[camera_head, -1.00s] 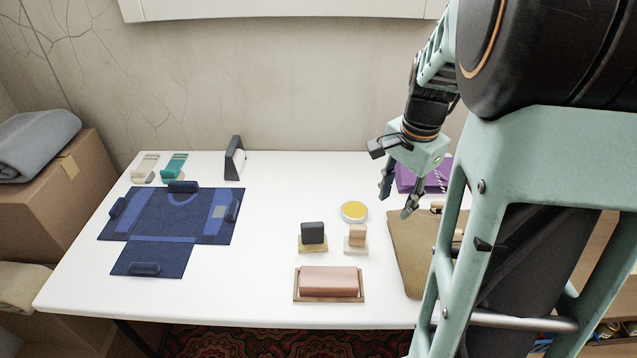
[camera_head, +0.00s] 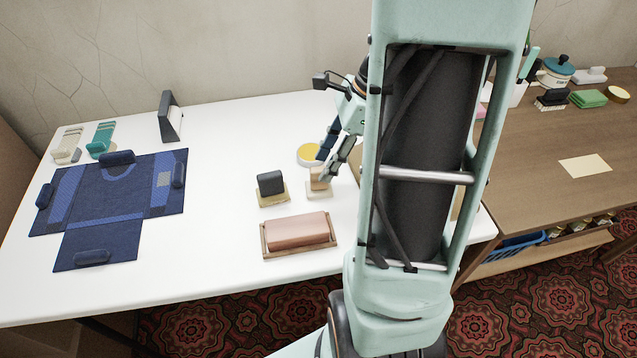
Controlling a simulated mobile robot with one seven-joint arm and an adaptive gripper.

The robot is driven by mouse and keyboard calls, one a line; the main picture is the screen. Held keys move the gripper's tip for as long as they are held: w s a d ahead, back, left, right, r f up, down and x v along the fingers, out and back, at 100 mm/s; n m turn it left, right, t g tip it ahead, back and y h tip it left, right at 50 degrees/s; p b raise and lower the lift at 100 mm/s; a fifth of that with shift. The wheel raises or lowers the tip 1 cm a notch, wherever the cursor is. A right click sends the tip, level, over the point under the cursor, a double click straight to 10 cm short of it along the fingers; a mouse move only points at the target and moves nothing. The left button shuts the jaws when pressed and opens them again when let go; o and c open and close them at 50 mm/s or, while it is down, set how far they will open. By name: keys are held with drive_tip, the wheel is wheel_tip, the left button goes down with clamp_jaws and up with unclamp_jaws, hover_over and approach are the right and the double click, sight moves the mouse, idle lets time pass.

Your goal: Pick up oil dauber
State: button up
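Two small block-shaped tools on pale bases stand on the white table (camera_head: 225,125): one with a dark block (camera_head: 271,184) and one with a tan wooden block (camera_head: 319,180). I cannot tell for sure which is the oil dauber. A round tin with a yellow top (camera_head: 310,153) lies just behind the tan one. My gripper (camera_head: 323,169) is open, its two fingers apart and pointing down. In the picture its tips overlap the tin's right edge and the tan tool; contact cannot be told. No object shows between the fingers.
A pink block in a wooden tray (camera_head: 299,234) lies in front of the tools. A blue folding mat (camera_head: 110,205) covers the table's left. A dark upright stand (camera_head: 169,118) is behind. A wooden table (camera_head: 570,135) with several items stands right.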

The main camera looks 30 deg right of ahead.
sight(323, 168)
drive_tip(key=b+x, duration=0.1)
drive_tip(key=x, duration=0.4)
drive_tip(key=shift+d+f, duration=0.1)
drive_tip(key=shift+d, duration=0.05)
drive_tip(key=shift+c, duration=0.4)
clamp_jaws()
